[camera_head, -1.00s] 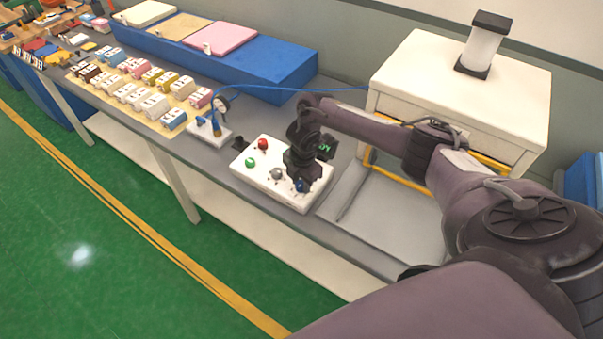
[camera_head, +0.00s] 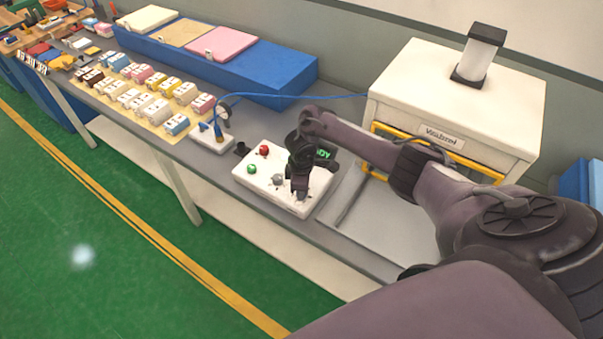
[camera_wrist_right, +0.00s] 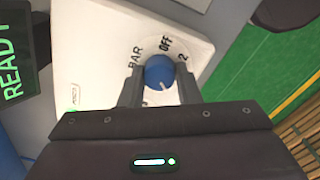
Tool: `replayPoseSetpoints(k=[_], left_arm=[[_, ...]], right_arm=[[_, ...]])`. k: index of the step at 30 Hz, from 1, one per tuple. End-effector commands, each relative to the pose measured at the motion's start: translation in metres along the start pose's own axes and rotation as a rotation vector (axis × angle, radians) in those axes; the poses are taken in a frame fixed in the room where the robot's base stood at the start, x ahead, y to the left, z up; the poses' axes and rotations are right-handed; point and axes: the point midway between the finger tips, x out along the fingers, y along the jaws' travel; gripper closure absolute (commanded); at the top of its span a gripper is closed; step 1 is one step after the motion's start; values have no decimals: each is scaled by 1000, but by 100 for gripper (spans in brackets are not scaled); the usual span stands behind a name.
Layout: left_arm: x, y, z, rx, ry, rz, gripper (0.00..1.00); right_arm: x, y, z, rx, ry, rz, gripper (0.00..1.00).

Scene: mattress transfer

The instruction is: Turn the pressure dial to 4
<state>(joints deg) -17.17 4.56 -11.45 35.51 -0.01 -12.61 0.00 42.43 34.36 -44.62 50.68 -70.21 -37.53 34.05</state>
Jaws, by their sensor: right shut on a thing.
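The pressure dial is a round blue knob (camera_wrist_right: 159,72) with a white pointer mark, on a white control panel (camera_wrist_right: 90,60). "OFF", "BAR" and "2" show around it in the right wrist view; other marks are hidden by the gripper. The white mark points down toward my gripper body, away from "OFF". My right gripper (camera_wrist_right: 160,88) has a finger on each side of the knob and is shut on it. In the head view my right gripper (camera_head: 300,194) stands over the right end of the panel (camera_head: 262,183) and hides the dial. My left gripper is not in view.
The panel also has a red button (camera_head: 264,150), a green button (camera_head: 252,169), a grey knob (camera_head: 278,179) and a green-lettered display (camera_head: 323,153). A white machine (camera_head: 450,100) stands right. A gauge unit (camera_head: 212,139) with blue tubing sits left.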

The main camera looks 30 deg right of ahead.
Motion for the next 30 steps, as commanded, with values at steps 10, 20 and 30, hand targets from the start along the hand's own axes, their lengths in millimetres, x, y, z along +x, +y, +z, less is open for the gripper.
replayPoseSetpoints(k=[10, 20, 30], left_arm=[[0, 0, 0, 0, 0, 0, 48], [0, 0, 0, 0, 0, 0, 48], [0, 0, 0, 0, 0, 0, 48]], right_arm=[[-1, 1, -1, 127, -3, 3, 93], [-2, 2, -1, 146, -4, 4, 93], [-1, 1, -1, 144, -4, 3, 50]])
